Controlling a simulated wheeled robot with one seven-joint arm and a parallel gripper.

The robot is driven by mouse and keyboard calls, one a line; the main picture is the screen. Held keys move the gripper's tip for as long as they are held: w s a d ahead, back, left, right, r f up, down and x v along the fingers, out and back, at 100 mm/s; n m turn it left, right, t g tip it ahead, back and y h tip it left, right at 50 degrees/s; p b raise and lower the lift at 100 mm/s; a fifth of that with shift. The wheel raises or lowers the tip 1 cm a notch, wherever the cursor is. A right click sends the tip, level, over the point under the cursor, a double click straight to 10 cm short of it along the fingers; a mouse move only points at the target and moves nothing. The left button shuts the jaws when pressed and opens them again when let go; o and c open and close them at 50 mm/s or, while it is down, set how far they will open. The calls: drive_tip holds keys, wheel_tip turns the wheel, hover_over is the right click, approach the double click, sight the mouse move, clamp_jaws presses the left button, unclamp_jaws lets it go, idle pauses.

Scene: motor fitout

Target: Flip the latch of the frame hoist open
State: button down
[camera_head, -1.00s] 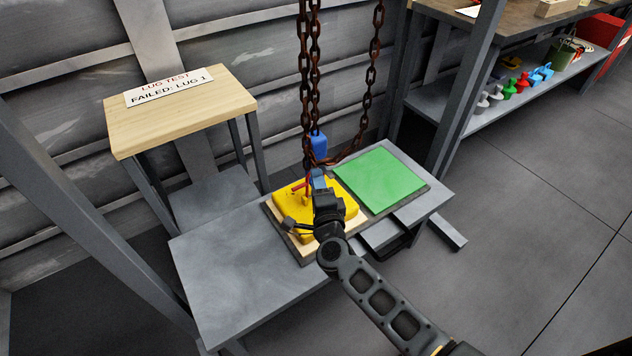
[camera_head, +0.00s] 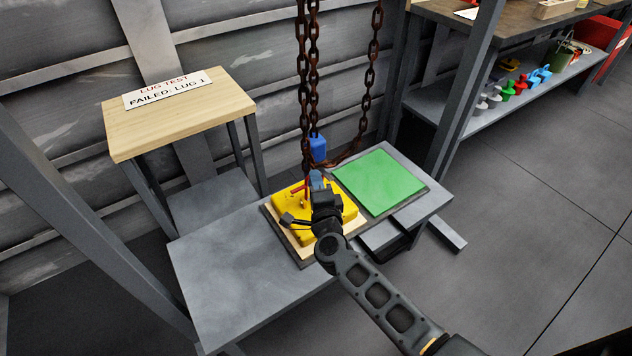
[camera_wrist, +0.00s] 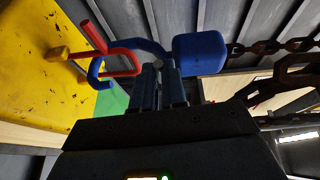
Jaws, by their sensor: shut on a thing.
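The hoist's hook (camera_wrist: 150,46) is blue and curved, and joins a blue block (camera_wrist: 200,54); the block also shows in the head view (camera_head: 318,147) beside the chains. My gripper (camera_wrist: 162,75) is shut at the hook's shank, close beside the latch's rounded end. The exact contact is partly hidden by the fingers.
Rusty chains (camera_head: 314,85) hang above the grey bench (camera_head: 225,280). A green pad (camera_head: 380,181) is right of the frame. A wooden-topped stand (camera_head: 190,118) bears a "LUG TEST FAILED: LUG 1" sign (camera_head: 176,88). A shelf with coloured parts (camera_head: 515,87) is at the upper right.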

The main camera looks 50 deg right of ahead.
drive_tip(key=r+p, duration=0.1)
drive_tip(key=p, duration=0.4)
drive_tip(key=shift+w+r+g+y+p, duration=0.1)
drive_tip(key=shift+r+g+y+p, duration=0.05)
drive_tip(key=shift+g+y+p, duration=0.2)
drive_tip(key=g+p, duration=0.1)
drive_tip(key=p, duration=0.4)
drive_tip(key=shift+w+r+n+y+p, duration=0.1)
drive_tip(key=shift+r+n+y+p, duration=0.05)
drive_tip(key=shift+n+y+p, duration=0.25)
drive_tip(key=c, duration=1.2)
unclamp_jaws()
drive_tip(key=shift+f, duration=0.2)
drive_tip(key=shift+o, duration=0.2)
